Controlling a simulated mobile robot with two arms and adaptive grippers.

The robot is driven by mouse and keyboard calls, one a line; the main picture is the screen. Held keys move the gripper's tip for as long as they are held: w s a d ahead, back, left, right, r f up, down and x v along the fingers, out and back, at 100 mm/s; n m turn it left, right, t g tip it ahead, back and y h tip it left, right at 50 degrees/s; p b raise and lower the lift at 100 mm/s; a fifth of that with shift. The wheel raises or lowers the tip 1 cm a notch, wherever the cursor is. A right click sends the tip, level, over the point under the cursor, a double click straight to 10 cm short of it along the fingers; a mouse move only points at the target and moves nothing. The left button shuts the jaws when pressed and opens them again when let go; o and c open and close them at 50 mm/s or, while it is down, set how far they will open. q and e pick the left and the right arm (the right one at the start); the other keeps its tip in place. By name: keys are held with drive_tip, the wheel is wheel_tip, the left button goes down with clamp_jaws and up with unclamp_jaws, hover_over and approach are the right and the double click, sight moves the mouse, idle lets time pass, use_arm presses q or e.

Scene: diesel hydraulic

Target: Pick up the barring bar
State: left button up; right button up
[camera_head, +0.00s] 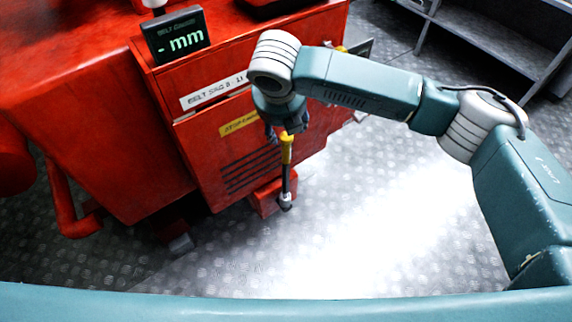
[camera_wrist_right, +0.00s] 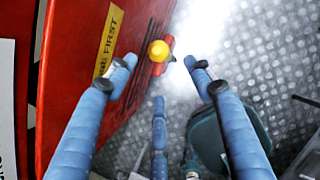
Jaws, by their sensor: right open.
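The barring bar (camera_head: 286,165) has a yellow top and a dark shaft. It hangs or stands roughly upright beside the red machine's front in the head view, its lower end near a small red block. In the right wrist view its round yellow end (camera_wrist_right: 158,51) faces the camera, just beyond the fingertips. My right gripper (camera_head: 287,127) is directly above the bar. Its blue fingers (camera_wrist_right: 160,75) are open and spread around the line to the yellow end; I cannot tell whether any finger touches it. My left gripper is not in view.
The red machine (camera_head: 160,150) with a display reading "mm" (camera_head: 176,36) stands close on the left of the bar. A small red block (camera_head: 264,198) juts out low by it. Bare metal floor (camera_head: 370,220) lies to the right. A grey shelf (camera_head: 490,40) stands at the back right.

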sight(286, 136)
drive_tip(key=x, duration=0.9)
drive_tip(key=shift+w+f+p, duration=0.15)
drive_tip(key=shift+f+p, duration=0.15)
drive_tip(key=shift+d, duration=0.1)
clamp_jaws()
drive_tip(key=shift+r, duration=0.15)
